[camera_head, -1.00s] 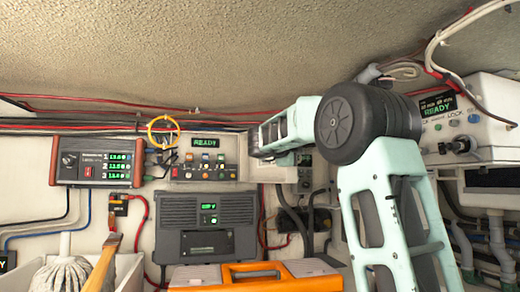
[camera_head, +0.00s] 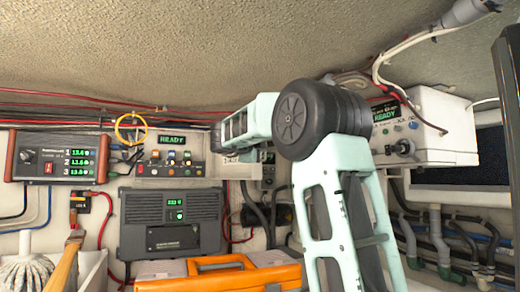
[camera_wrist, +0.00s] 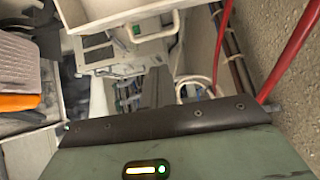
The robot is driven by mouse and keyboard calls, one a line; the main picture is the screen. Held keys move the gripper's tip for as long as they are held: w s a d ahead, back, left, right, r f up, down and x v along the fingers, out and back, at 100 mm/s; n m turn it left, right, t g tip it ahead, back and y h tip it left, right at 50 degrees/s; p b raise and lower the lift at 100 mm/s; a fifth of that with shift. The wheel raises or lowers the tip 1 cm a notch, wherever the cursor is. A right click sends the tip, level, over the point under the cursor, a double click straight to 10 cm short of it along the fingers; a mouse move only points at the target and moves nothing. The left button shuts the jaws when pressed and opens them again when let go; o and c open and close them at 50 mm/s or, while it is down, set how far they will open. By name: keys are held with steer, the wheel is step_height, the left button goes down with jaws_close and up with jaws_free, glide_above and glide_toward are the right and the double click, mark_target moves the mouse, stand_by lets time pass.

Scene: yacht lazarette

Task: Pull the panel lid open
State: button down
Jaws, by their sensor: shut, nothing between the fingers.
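A grey control panel (camera_head: 172,155) with a green READY display and rows of coloured buttons is on the back wall in the head view. A small pale box (camera_head: 236,167) sits just right of it, partly hidden by my arm. I cannot tell for sure which part is the panel lid. My forearm reaches left, its dark end in front of the wall near this panel and box. In the wrist view my gripper (camera_wrist: 157,86) shows as narrow dark fingers, shut and empty. Beyond them is a pale box with a curved handle (camera_wrist: 157,28); contact is not visible.
A three-line meter (camera_head: 60,157) hangs at left, with a dark grey charger unit (camera_head: 170,222) below the panel. An orange toolbox (camera_head: 215,275) and a mop (camera_head: 27,268) stand in front. A white READY box (camera_head: 430,128) is at right. Red cables run along the wall top.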

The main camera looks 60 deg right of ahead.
steer(key=s+a+b, duration=0.3)
steer(key=a, duration=0.4)
steer(key=shift+s+a, duration=0.35)
steer(key=shift+s, duration=0.05)
